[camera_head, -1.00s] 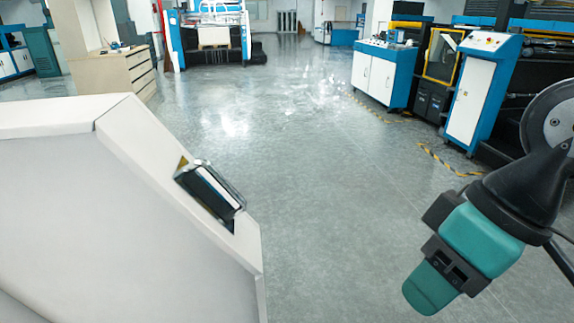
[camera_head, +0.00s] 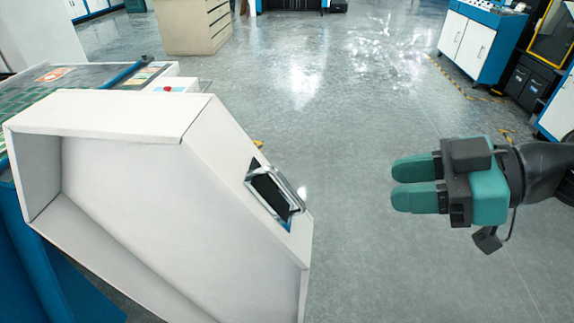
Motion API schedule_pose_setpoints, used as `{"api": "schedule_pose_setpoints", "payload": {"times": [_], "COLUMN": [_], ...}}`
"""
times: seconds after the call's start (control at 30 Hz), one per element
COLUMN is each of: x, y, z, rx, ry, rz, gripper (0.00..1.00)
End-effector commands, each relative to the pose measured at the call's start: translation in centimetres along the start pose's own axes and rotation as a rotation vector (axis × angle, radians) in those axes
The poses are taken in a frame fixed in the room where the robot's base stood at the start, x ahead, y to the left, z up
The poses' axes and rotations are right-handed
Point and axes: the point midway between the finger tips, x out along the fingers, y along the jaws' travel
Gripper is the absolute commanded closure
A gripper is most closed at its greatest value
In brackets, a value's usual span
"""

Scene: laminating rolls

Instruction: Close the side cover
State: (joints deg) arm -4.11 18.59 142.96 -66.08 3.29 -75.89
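The side cover (camera_head: 150,210) is a large white hollow panel at the left. It stands swung out from a blue machine, with its inner side and rim facing me. A metal handle with a dark recess (camera_head: 274,193) sits on its right edge. My gripper (camera_head: 394,182) is at the right, pointing left towards the handle, with clear floor between them. Its two teal fingers lie close together with a narrow gap, and nothing shows between them.
The blue machine (camera_head: 35,255) with a green printed sheet and a red button is behind the cover at the left. A beige drawer cabinet (camera_head: 195,27) stands at the back. Blue-and-white cabinets (camera_head: 478,42) are at the far right. The grey floor in the middle is clear.

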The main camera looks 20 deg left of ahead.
Motion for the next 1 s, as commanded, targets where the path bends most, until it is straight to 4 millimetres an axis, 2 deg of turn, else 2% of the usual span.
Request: {"api": "schedule_pose_setpoints", "payload": {"times": [0.17, 0.7, 0.83, 1.0], "x": [1.4, 13.1, 15.3, 16.9], "y": [0.4, 0.5, 0.5, 0.6], "z": [-0.5, -0.9, -0.8, -0.7], "rx": [-0.028, -0.029, -0.029, -0.028], "ry": [0.027, 0.022, 0.021, 0.022], "rz": [0.010, 0.007, 0.009, 0.011], "gripper": [0.62, 0.62, 0.62, 0.62]}}
